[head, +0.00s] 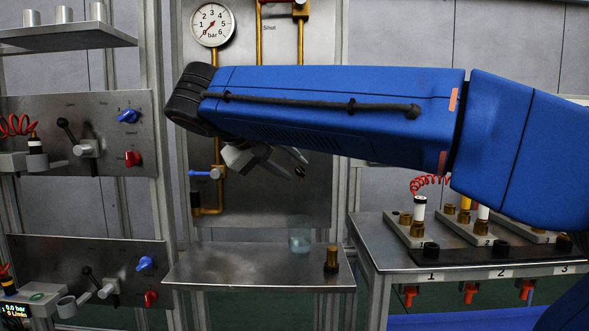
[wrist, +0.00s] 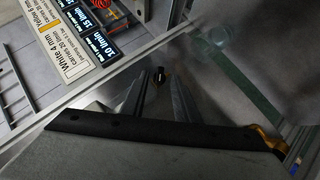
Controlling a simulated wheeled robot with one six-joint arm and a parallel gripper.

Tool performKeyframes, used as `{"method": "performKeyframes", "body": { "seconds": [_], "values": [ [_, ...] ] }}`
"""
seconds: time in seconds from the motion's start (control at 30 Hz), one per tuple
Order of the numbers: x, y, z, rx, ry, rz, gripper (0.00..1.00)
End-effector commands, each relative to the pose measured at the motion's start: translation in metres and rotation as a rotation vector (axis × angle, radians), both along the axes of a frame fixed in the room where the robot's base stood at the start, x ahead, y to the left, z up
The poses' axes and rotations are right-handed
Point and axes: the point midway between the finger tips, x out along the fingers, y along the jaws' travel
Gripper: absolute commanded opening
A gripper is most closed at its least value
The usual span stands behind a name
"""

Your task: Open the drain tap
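The drain tap appears to be the blue lever (head: 203,173) on the brass pipe (head: 219,188) low on the steel back panel, left of my gripper. My gripper (head: 285,165) hangs below the blue arm, in front of the panel and apart from the lever. In the wrist view the two fingers of my gripper (wrist: 158,88) stand apart with nothing held. A piece of brass pipe (wrist: 265,140) shows at lower right there.
A pressure gauge (head: 212,24) sits above, its needle near zero. A steel shelf (head: 230,268) below holds a clear beaker (head: 299,236) and a brass cylinder (head: 332,259). Control panels stand at left, and a bench (head: 385,247) with numbered stations stands at right.

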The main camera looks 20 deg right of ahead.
Motion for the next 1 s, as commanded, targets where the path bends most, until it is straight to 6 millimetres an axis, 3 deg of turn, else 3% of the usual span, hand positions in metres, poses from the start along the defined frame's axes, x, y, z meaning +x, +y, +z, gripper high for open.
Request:
{"method": "performKeyframes", "body": {
  "seconds": [0.2, 0.57, 0.7, 1.0],
  "values": [
    [0.009, -0.012, -0.009, 0.000, 0.000, 0.000, 0.28],
    [0.011, -0.014, -0.010, 0.000, 0.000, 0.000, 0.28],
    [0.011, -0.014, -0.010, 0.000, 0.000, 0.000, 0.00],
    [0.010, -0.015, -0.010, 0.021, -0.007, -0.001, 0.00]
  ]
}}
